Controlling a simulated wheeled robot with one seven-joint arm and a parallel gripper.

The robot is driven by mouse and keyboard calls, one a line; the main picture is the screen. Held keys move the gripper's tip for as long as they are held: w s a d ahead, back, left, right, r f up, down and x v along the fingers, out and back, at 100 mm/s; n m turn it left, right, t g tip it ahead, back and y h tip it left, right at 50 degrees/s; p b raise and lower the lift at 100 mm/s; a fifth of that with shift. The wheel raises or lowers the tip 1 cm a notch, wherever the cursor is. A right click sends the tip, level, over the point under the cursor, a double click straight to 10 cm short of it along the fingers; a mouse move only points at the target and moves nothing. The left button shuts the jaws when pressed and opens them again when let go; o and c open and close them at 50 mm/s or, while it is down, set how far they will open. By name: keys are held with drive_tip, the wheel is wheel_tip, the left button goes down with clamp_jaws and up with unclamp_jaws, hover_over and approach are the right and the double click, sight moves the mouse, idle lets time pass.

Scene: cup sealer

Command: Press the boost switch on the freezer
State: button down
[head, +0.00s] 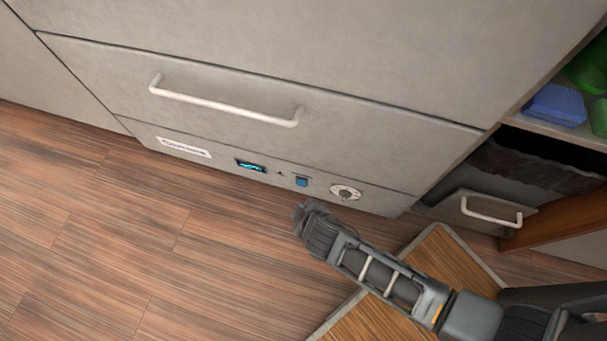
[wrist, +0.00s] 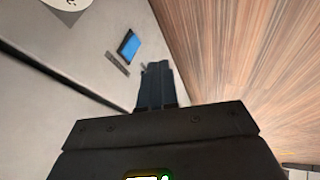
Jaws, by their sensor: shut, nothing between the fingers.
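The freezer (head: 300,70) is a grey front with a long handle, and its control strip runs along the bottom. On the strip, a small blue switch (head: 301,181) sits between a lit display (head: 251,165) and a round white dial (head: 345,192). The blue switch also shows in the wrist view (wrist: 129,45), just beyond the fingertips and a little to their left. My gripper (head: 302,209) is shut and empty, just below the switch in the head view. In the wrist view its closed fingers (wrist: 155,68) appear apart from the switch.
A white label (head: 184,147) is at the strip's left. A wooden-topped surface with a pale edge (head: 462,243) lies under my arm. At right are an open shelf with blue and green items (head: 556,104) and a drawer with a handle (head: 490,215). Bare wooden floor (head: 90,230) lies left.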

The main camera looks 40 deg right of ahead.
sight(301, 183)
drive_tip(key=w+d+f+b, duration=0.4)
drive_tip(key=w+f, duration=0.3)
drive_tip(key=shift+d+f+b, duration=0.3)
drive_tip(key=shift+d+b, duration=0.1)
drive_tip(key=shift+w+d+f, duration=0.1)
drive_tip(key=shift+d, duration=0.1)
